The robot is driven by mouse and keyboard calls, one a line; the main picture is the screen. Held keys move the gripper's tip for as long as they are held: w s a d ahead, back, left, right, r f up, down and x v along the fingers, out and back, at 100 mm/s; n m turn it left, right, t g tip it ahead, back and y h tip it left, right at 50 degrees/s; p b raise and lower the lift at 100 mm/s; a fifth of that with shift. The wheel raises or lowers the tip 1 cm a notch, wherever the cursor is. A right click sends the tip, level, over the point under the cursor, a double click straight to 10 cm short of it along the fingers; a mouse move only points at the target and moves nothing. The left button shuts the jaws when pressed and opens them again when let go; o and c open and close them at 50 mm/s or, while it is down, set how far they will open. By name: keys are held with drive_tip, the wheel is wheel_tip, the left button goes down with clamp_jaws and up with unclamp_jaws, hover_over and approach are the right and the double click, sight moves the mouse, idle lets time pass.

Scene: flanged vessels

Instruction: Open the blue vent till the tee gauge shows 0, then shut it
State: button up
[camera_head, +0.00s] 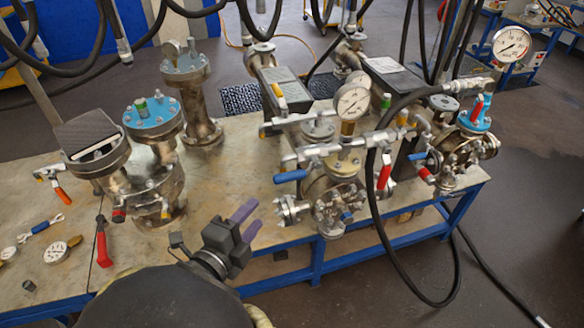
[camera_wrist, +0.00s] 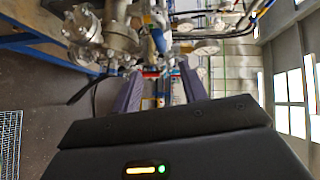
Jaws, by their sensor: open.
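My gripper (camera_head: 247,221) is open and empty, with purple fingers, above the front part of the bench and left of the middle vessel (camera_head: 335,192). A blue lever handle (camera_head: 290,176) sticks out left from that vessel's fittings, apart from my fingers and behind them. A round white gauge (camera_head: 352,101) stands above this vessel. A larger gauge (camera_head: 511,43) stands at the right vessel (camera_head: 462,155), which has a smaller blue handle (camera_head: 415,157). I cannot tell which is the tee gauge, and the needles are too small to read. The wrist view shows my open fingers (camera_wrist: 158,82) and blurred flanges.
A vessel with a blue flange (camera_head: 152,117) and a tall vessel (camera_head: 190,95) stand on the left of the bench (camera_head: 232,145). Red handles (camera_head: 384,172) hang near the middle vessel. A black hose (camera_head: 375,215) loops over the bench's front edge. Loose tools lie at the left.

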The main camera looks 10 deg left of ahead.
sight(291, 173)
drive_tip(key=p+x, duration=0.4)
drive_tip(key=x, duration=1.2)
drive_tip(key=shift+w+f, duration=0.1)
drive_tip(key=shift+w, duration=0.05)
drive_tip(key=shift+w+d+f, duration=0.15)
drive_tip(key=shift+w+f, duration=0.05)
drive_tip(key=shift+w, duration=0.35)
clamp_jaws()
